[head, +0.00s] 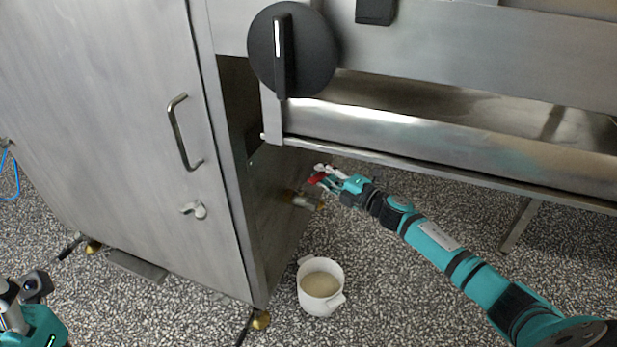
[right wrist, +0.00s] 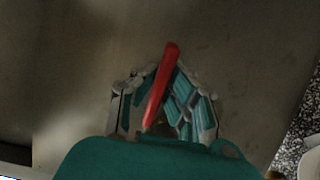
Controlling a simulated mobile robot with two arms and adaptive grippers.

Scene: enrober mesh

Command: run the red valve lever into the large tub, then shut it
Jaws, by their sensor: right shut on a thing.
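The red valve lever (head: 316,178) sits on a short metal valve pipe (head: 303,200) that sticks out low from the machine's side. My right gripper (head: 328,179) is shut on the lever. In the right wrist view the red lever (right wrist: 162,85) runs between the fingers (right wrist: 163,105), its tip standing out beyond them. The white tub (head: 304,292) with side handles stands on the floor below the valve and holds something beige. Its rim shows at the right edge of the right wrist view (right wrist: 308,158). No stream shows between valve and tub. My left gripper (head: 22,292) is only partly in view.
The steel cabinet (head: 120,130) with a door handle (head: 183,135) fills the left. A steel trough (head: 430,145) overhangs my right arm, and a black rotary knob (head: 292,50) is above. The speckled floor (head: 400,290) right of the tub is clear.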

